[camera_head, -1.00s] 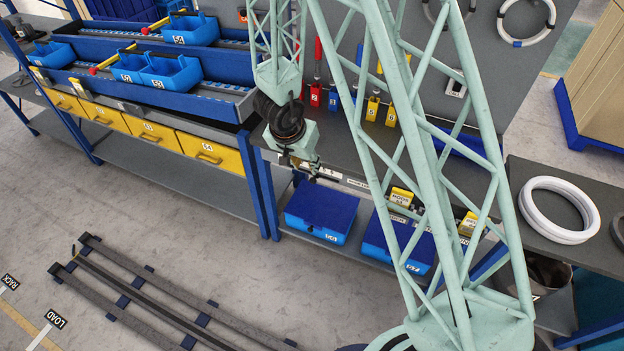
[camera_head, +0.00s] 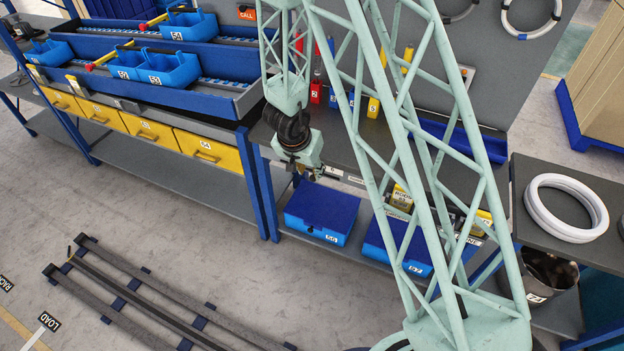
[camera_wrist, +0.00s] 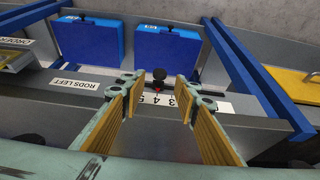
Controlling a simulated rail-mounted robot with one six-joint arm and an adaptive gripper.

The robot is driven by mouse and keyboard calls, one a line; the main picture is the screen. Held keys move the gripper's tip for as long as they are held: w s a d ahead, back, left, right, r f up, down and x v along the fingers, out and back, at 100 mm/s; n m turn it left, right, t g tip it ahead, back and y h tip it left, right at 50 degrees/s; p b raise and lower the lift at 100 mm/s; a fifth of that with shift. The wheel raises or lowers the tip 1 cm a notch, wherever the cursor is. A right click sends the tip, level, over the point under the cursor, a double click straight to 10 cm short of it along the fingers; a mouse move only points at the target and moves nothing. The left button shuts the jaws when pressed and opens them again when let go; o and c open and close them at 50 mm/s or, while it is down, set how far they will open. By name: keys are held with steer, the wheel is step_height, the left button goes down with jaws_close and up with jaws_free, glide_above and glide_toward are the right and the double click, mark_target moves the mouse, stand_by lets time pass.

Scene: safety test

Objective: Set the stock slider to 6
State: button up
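The stock slider shows in the wrist view as a black ball knob (camera_wrist: 159,74) with a small red mark below it. It stands at a strip of digits (camera_wrist: 160,98) on the bench's front edge; some digits are hidden by my fingers, and I cannot tell the setting. A white "RODS LEFT" label (camera_wrist: 74,83) is left of it. My gripper (camera_wrist: 158,84) is open, with a finger on each side of the knob and visible gaps; contact is not seen. In the head view my gripper (camera_head: 310,172) is low over the bench's front edge; the knob cannot be made out there.
Two blue lidded boxes (camera_head: 322,213) (camera_head: 398,244) sit on the shelf below the bench edge. Yellow drawers (camera_head: 150,130) are to the left. Yellow blocks (camera_head: 400,197) stand along the bench edge to the right, partly behind my arm. Blue posts flank the wrist view.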

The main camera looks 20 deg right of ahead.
mark_target(312, 177)
steer(key=shift+b+x, duration=0.95)
steer(key=shift+x, duration=1.7)
steer(key=shift+c, duration=0.9)
jaws_close()
